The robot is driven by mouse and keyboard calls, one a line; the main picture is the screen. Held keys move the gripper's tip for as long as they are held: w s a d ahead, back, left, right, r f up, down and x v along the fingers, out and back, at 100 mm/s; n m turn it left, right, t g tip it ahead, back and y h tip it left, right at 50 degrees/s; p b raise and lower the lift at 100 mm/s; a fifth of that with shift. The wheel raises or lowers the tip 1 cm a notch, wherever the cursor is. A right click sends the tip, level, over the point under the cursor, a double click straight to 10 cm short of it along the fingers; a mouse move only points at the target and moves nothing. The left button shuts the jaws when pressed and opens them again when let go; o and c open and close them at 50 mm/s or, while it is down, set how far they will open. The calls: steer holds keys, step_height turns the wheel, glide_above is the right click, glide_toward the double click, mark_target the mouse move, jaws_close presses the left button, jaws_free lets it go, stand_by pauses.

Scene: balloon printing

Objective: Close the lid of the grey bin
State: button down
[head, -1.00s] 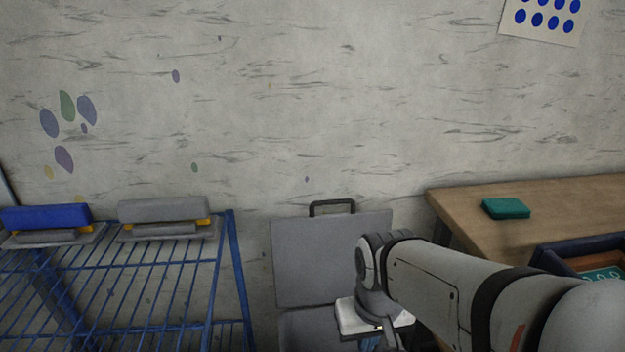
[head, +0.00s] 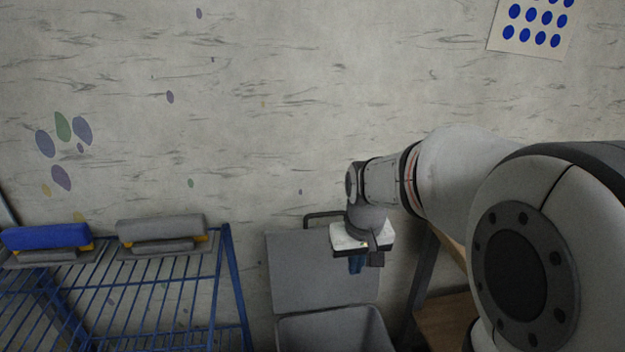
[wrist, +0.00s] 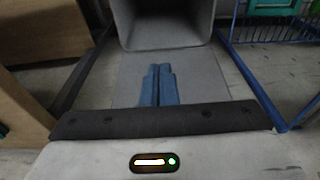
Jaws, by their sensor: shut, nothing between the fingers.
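The grey bin (head: 335,335) stands against the wall at the bottom centre of the head view. Its lid (head: 300,270) is open and stands up at the back, with a dark handle (head: 322,217) on its top edge. My gripper (head: 356,266) points down in front of the lid's upper right part, with its blue fingers shut and empty. In the wrist view the blue fingers (wrist: 158,86) are together over the grey lid (wrist: 200,85), and the bin's open mouth (wrist: 165,25) is above them. I cannot tell whether the fingers touch the lid.
A blue wire rack (head: 150,290) stands left of the bin, holding a blue clamp-like item (head: 45,237) and a grey one (head: 160,232). A wooden table (head: 455,255) is at the right, partly hidden by my arm. A dotted sheet (head: 530,25) hangs on the wall.

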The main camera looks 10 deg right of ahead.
steer(key=w+d+r+p, duration=0.1)
steer(key=w+d+p, duration=0.1)
steer(key=w+p, duration=0.35)
steer(key=w+d+r+p, duration=0.1)
steer(key=w+d+p, duration=0.1)
steer(key=w, duration=0.7)
steer(key=w+d+r+p, duration=0.1)
steer(key=w+d+p, duration=0.2)
steer(key=w, duration=0.5)
step_height(320, 180, down, 9)
steer(key=w, duration=0.1)
steer(key=shift+w+a+f+p, duration=0.2)
steer(key=shift+w+a+p, duration=0.1)
steer(key=shift+w, duration=0.1)
